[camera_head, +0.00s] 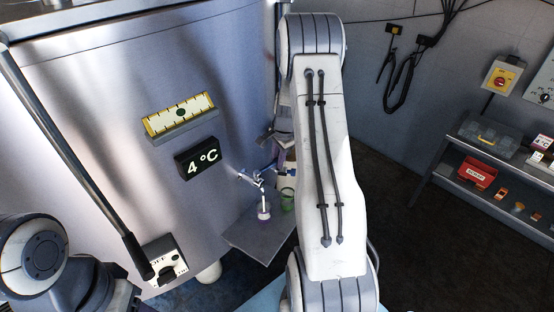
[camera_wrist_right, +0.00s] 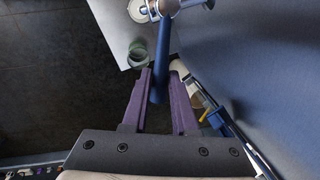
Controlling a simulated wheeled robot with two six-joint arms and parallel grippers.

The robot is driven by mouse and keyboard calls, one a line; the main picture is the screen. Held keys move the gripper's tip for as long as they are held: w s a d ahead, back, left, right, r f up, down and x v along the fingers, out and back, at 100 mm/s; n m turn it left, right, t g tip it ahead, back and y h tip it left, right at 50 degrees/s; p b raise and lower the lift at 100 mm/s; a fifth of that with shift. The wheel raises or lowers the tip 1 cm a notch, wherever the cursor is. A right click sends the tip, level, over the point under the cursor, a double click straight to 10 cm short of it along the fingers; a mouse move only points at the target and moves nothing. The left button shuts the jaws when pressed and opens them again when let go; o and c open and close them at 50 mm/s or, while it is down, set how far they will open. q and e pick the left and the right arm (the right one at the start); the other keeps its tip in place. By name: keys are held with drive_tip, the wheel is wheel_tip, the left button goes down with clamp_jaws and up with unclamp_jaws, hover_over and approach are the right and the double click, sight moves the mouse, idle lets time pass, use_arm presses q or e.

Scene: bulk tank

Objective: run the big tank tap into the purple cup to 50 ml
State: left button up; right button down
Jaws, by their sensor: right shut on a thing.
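The big steel tank (camera_head: 100,90) fills the left of the head view. Its tap (camera_head: 255,180) sticks out low on the tank's right side. The tap's blue lever (camera_wrist_right: 162,50) shows in the right wrist view. My right gripper (camera_wrist_right: 160,78) has its purple fingers closed around that lever. A small pale purple-looking cup (camera_head: 264,211) stands under the tap on a grey shelf (camera_head: 252,238). Its rim shows partly at the top of the wrist view. The liquid level inside cannot be made out. My left gripper is out of view; only part of that arm shows.
A green cup (camera_head: 287,200) stands right of the tap, and also shows in the wrist view (camera_wrist_right: 138,53). A 4 °C display (camera_head: 198,159) and a yellow gauge (camera_head: 180,113) are on the tank. A side bench (camera_head: 495,160) with boxes stands at right. Dark floor lies between.

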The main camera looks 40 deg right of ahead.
drive_tip(key=shift+w+d+f+n+b, duration=0.1)
drive_tip(key=shift+w+f+n+b, duration=0.05)
drive_tip(key=shift+w+n+b, duration=0.6)
drive_tip(key=w+n, duration=0.1)
drive_tip(key=n, duration=0.2)
drive_tip(key=shift+w+a+r+y+b, duration=0.2)
drive_tip(key=shift+w+y+b, duration=0.15)
drive_tip(key=shift+w+y, duration=0.05)
drive_tip(key=c, duration=0.7)
unclamp_jaws()
